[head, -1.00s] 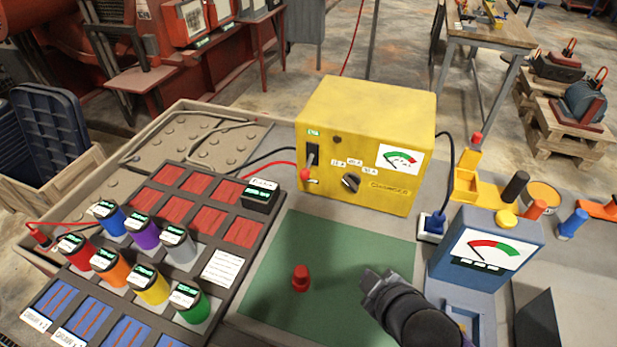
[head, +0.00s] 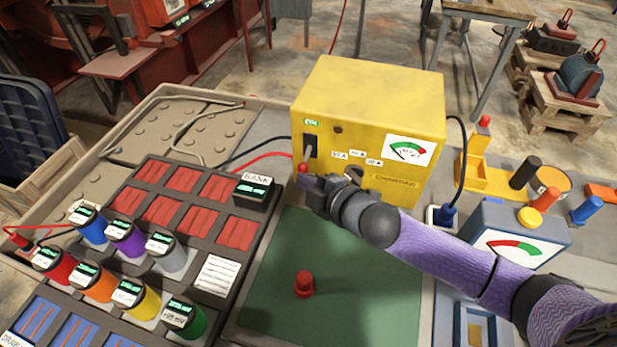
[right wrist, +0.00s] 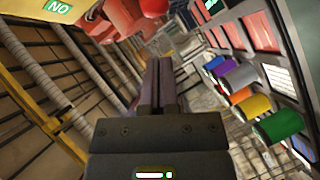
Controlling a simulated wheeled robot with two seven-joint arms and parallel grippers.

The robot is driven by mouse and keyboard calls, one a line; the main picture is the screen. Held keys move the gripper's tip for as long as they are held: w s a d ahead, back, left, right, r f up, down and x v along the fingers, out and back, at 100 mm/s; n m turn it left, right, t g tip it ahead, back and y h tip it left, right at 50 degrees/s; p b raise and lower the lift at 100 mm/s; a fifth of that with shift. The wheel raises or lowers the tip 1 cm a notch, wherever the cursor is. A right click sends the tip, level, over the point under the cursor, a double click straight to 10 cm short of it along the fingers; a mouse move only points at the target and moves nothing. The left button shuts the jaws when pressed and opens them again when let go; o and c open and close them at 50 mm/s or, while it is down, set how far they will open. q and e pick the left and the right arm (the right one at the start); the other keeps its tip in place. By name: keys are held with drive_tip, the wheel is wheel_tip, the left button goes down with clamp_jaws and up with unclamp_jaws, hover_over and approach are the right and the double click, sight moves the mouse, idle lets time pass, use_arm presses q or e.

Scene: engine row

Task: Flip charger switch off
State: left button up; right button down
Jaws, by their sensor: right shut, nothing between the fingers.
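The yellow charger (head: 368,125) stands at the back of the bench in the head view, with a dial gauge (head: 408,150) on its front right. Its switch (head: 310,146) is a lever in a dark slot at the front left, under a small green label (head: 312,122). A red knob (head: 303,169) shows just below the slot. My right gripper (head: 306,186) is shut and empty, its tip close to the red knob; I cannot tell whether they touch. My arm hides the charger's lower front and part of its selector knob. The right wrist view shows the closed fingers (right wrist: 158,90). My left gripper is out of view.
A green mat (head: 345,285) with a red peg (head: 304,284) lies before the charger. Left of it is a dark rack (head: 262,228) with several coloured cylinders. A blue meter (head: 515,240) and a yellow holder (head: 485,172) stand to the right.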

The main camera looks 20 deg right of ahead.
sight(306, 159)
drive_tip(key=shift+w+d+f+b, duration=0.15)
drive_tip(key=shift+w+d+f, duration=0.2)
drive_tip(key=shift+w, duration=0.3)
drive_tip(key=shift+w+d+f+b, duration=0.15)
drive_tip(key=shift+w+d+f, duration=0.1)
drive_tip(key=shift+w+f, duration=0.3)
drive_tip(key=shift+r, duration=0.15)
drive_tip(key=f+n+b, duration=0.1)
drive_tip(key=b, duration=0.1)
drive_tip(key=f+n+t+b, duration=0.1)
drive_tip(key=t+b, duration=0.1)
drive_tip(key=b, duration=0.1)
drive_tip(key=shift+w+d+f+n+b, duration=0.15)
drive_tip(key=shift+w+f+n+b, duration=0.1)
drive_tip(key=shift+f+n+b, duration=0.15)
